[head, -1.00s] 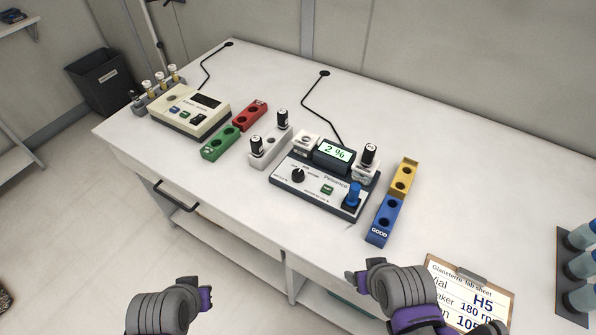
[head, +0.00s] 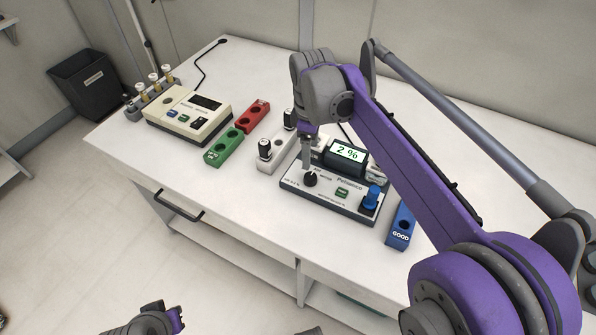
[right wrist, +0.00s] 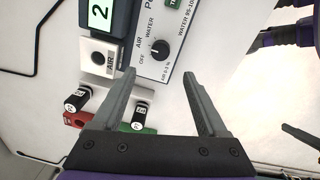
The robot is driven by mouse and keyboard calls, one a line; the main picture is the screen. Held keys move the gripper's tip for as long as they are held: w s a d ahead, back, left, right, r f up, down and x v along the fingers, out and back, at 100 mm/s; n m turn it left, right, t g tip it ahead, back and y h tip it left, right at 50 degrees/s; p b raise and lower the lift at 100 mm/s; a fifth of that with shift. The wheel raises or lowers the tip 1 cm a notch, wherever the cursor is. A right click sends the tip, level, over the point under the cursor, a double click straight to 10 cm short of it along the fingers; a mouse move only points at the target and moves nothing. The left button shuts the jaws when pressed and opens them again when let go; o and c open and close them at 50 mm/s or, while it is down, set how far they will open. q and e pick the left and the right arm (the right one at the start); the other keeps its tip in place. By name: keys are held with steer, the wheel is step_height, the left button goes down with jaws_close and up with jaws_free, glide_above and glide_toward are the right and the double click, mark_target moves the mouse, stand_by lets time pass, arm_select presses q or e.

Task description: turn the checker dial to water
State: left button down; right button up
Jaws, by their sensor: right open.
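The checker (head: 325,190) is a dark-edged box with a display reading "2 %" and a blue knob at its right. Its dial (head: 310,179) is a small black knob on the white panel; it also shows in the right wrist view (right wrist: 160,49), beside OFF, AIR and WATER labels. Its white mark seems to face the OFF side, but is small. My right gripper (head: 307,158) points down above the dial. In the right wrist view its open fingers (right wrist: 159,73) lie apart on either side of the dial's line, with nothing between them. My left gripper (head: 172,318) is partly visible at the bottom left.
A white block with black-capped vials (head: 264,150) stands left of the checker. Green (head: 223,148) and red (head: 253,116) blocks and a beige instrument (head: 187,115) are farther left. A blue block marked GOOD (head: 400,228) is at the right. The front left tabletop is clear.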

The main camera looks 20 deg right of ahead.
mark_target(310, 176)
steer(key=f, duration=0.3)
steer(key=f+b, duration=0.1)
steer(key=f, duration=0.6)
steer(key=shift+w+d+f, duration=0.1)
steer(key=shift+d+f, duration=0.15)
jaws_close()
steer(key=shift+m, duration=0.4)
steer(key=m, duration=0.3)
steer(key=shift+p, duration=0.3)
steer(key=shift+w+m+p, duration=0.1)
steer(key=shift+m+p, duration=0.2)
steer(key=shift+m, duration=2.2)
